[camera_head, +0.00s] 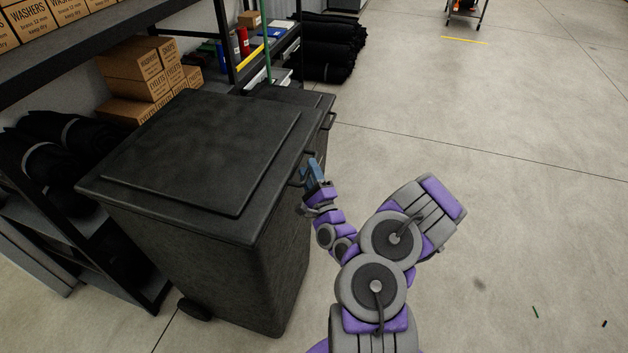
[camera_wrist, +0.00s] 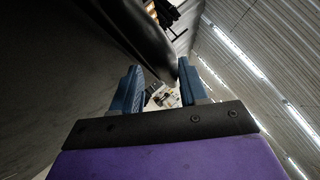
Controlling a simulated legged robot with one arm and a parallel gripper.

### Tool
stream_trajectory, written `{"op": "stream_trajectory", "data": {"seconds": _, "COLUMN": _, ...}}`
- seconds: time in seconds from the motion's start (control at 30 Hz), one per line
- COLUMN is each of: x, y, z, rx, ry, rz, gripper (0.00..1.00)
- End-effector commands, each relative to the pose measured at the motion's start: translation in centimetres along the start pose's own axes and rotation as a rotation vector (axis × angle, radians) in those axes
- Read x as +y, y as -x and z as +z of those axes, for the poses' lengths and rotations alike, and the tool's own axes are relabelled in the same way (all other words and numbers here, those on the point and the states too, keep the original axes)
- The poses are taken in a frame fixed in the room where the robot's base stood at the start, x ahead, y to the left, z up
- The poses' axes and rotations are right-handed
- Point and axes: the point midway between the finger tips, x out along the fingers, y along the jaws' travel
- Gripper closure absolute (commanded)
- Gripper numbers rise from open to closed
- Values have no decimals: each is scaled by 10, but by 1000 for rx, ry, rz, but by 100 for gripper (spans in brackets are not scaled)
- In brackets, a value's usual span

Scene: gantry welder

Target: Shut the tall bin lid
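The tall bin (camera_head: 255,285) is black and stands left of my arm. Its lid (camera_head: 215,150) lies over the top and looks flat and closed; a small gap cannot be ruled out. A dark handle loop shows at the lid's right edge, partly hidden by my gripper. My gripper (camera_head: 312,172) has blue fingers and is at that right edge, close to the handle. A dark surface, likely the bin's side (camera_wrist: 50,70), fills the left there. Contact cannot be told.
A second black bin (camera_head: 312,97) stands just behind. Shelves with cardboard boxes (camera_head: 135,60) and black rolls (camera_head: 60,140) line the left side. More black rolls (camera_head: 328,45) lie at the back. The concrete floor (camera_head: 500,180) on the right is mostly clear.

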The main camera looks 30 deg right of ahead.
Motion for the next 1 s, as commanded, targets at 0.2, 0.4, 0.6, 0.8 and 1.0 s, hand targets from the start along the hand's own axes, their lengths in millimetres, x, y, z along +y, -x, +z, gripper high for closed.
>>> {"op": "stream_trajectory", "data": {"seconds": 0.2, "x": 1, "y": 17, "z": -1, "rx": 2, "ry": -1, "rz": 5, "gripper": 59}}
{"op": "stream_trajectory", "data": {"seconds": 0.4, "x": 0, "y": 46, "z": -2, "rx": 3, "ry": 0, "rz": 4, "gripper": 59}}
{"op": "stream_trajectory", "data": {"seconds": 0.6, "x": 0, "y": 76, "z": -2, "rx": 2, "ry": -1, "rz": 4, "gripper": 59}}
{"op": "stream_trajectory", "data": {"seconds": 0.8, "x": 0, "y": 107, "z": -2, "rx": 4, "ry": -2, "rz": 5, "gripper": 59}}
{"op": "stream_trajectory", "data": {"seconds": 1.0, "x": 1, "y": 138, "z": -4, "rx": 8, "ry": -2, "rz": 3, "gripper": 59}}
